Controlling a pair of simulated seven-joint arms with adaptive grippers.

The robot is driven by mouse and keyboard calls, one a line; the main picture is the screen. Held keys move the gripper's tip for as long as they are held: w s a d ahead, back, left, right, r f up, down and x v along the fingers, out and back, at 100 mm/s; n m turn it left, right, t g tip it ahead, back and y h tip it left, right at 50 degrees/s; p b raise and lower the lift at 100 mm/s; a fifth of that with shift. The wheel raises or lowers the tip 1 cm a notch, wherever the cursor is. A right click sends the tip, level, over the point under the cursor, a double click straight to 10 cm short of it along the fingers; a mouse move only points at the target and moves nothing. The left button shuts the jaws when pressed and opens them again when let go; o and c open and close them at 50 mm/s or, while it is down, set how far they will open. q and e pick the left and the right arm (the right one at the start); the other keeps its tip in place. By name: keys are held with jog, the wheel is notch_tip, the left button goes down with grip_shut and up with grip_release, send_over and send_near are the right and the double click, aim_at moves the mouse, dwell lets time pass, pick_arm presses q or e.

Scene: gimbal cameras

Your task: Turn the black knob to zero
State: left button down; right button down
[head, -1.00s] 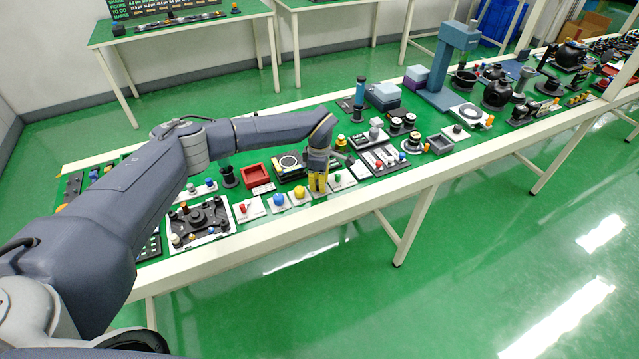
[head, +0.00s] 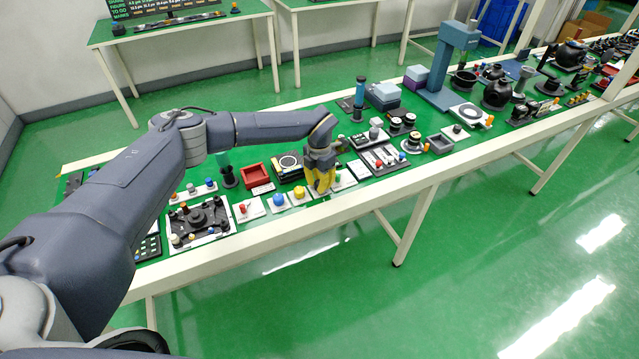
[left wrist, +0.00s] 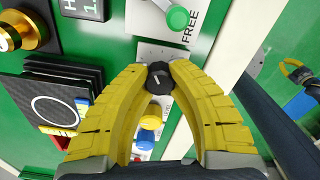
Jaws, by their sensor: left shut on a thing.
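The black knob (left wrist: 159,78) sits on a white plate in the left wrist view, with a light pointer line on its top. My left gripper (left wrist: 159,72) has its two yellow fingers on either side of the knob, with the tips closed against it. In the head view my left gripper (head: 321,185) points down at the front row of knobs on the bench, and its fingers hide the black knob there. The scale marks around the knob are too small or covered to read.
A yellow knob (head: 299,192), a blue knob (head: 279,200) and a red knob (head: 243,208) stand left of the gripper. A green knob (left wrist: 177,18) on a plate marked FREE is close on the other side. A red tray (head: 255,176) lies behind.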

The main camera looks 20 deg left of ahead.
aim_at(319, 183)
pick_arm(q)
jog(key=n, duration=0.6)
jog(key=shift+s+a+f+n, duration=0.15)
jog(key=shift+n, duration=0.15)
jog(key=n, duration=0.5)
jog(key=shift+s+n, duration=0.1)
jog(key=shift+n, duration=0.3)
jog(key=c, duration=1.1)
grip_release()
jog(key=shift+o, duration=0.2)
notch_tip(319, 183, up, 12)
jog(key=shift+w+r, duration=0.2)
